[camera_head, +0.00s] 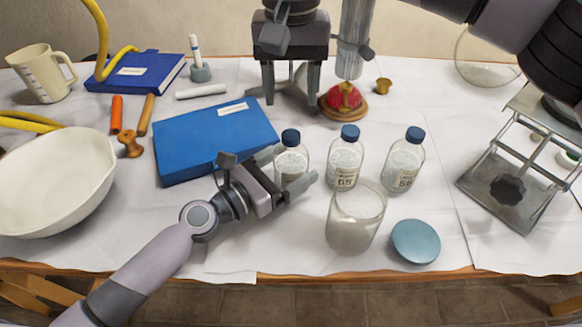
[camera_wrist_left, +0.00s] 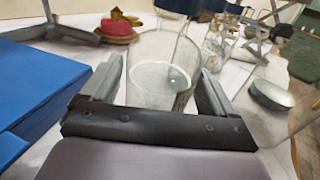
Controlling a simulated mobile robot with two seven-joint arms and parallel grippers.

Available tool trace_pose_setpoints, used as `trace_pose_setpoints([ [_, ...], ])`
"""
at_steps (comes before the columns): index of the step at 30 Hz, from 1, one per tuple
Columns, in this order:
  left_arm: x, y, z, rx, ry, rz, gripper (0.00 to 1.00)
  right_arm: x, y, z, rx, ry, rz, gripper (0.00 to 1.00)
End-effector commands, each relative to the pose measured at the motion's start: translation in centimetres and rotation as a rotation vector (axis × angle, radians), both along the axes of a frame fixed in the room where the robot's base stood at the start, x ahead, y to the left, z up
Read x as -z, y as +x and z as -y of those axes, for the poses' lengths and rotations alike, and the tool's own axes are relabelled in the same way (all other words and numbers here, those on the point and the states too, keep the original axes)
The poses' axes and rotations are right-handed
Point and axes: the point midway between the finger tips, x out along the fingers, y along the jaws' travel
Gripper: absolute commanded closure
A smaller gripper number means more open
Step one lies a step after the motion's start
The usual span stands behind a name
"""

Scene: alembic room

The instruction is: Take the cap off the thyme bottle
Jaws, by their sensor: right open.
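Three clear glass bottles with blue caps stand upright in a row: the left bottle (camera_head: 291,162), the middle bottle (camera_head: 345,160) and the right bottle (camera_head: 404,165). I cannot read which label says thyme. The left bottle's blue cap (camera_head: 291,137) is on. My left gripper (camera_head: 285,168) has its fingers on either side of the left bottle's body. In the left wrist view a bottle (camera_wrist_left: 160,85) fills the gap between them; I cannot tell whether they touch it. My right gripper (camera_head: 290,85) is open, pointing down, behind the left bottle and apart from it.
A glass beaker (camera_head: 352,225) and a round blue-grey lid (camera_head: 415,241) stand in front of the bottles. A blue book (camera_head: 215,138) lies left, a white bowl (camera_head: 50,185) farther left. A red object on a wooden base (camera_head: 343,100) sits behind. A metal stand (camera_head: 500,195) is right.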

Motion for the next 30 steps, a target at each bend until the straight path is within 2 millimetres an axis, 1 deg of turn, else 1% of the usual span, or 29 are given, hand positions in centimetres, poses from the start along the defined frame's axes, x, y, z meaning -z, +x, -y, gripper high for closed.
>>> trace_pose_setpoints([
  [1, 0.00, 0.00, -0.02, 0.000, 0.000, 0.000, 0.29, 0.01, 0.00, 0.00, 0.000, 0.000, 0.000, 0.45],
  [2, 0.00, 0.00, -0.02, 0.000, 0.000, 0.000, 0.39, 0.00, 0.00, 0.00, 0.000, 0.000, 0.000, 0.45],
  [3, 0.00, -0.01, -0.03, 0.000, 0.000, 0.000, 0.52, 0.00, 0.00, 0.00, 0.000, 0.000, 0.000, 0.45],
  [5, 0.01, -0.01, -0.03, 0.000, 0.000, 0.000, 0.72, 0.00, 0.00, 0.00, 0.000, 0.000, 0.000, 0.45],
  [6, 0.00, -0.02, -0.04, 0.000, 0.000, 0.000, 0.85, 0.00, 0.00, 0.00, 0.000, 0.000, 0.000, 0.45],
  [7, 0.01, -0.03, -0.03, 0.000, 0.000, 0.000, 0.94, 0.00, 0.00, 0.00, 0.001, 0.000, 0.000, 0.45],
  [8, 0.01, -0.02, -0.04, 0.000, 0.000, 0.000, 1.00, 0.00, 0.00, 0.00, 0.003, 0.000, 0.000, 0.45],
  [11, 0.01, -0.02, -0.04, 0.000, 0.000, 0.000, 1.00, 0.00, 0.00, 0.00, 0.031, 0.000, 0.000, 0.45],
  [14, 0.01, -0.02, -0.04, 0.000, 0.000, 0.000, 1.00, 0.00, 0.00, -0.01, 0.111, 0.000, 0.000, 0.45],
  [16, 0.01, -0.02, -0.04, 0.000, 0.000, 0.000, 1.00, 0.01, 0.00, -0.01, 0.197, 0.000, 0.000, 0.45],
  [30, 0.02, -0.02, -0.04, 0.000, 0.001, -0.001, 1.00, 0.03, -0.03, -0.03, 0.959, 0.000, -0.001, 0.45],
])
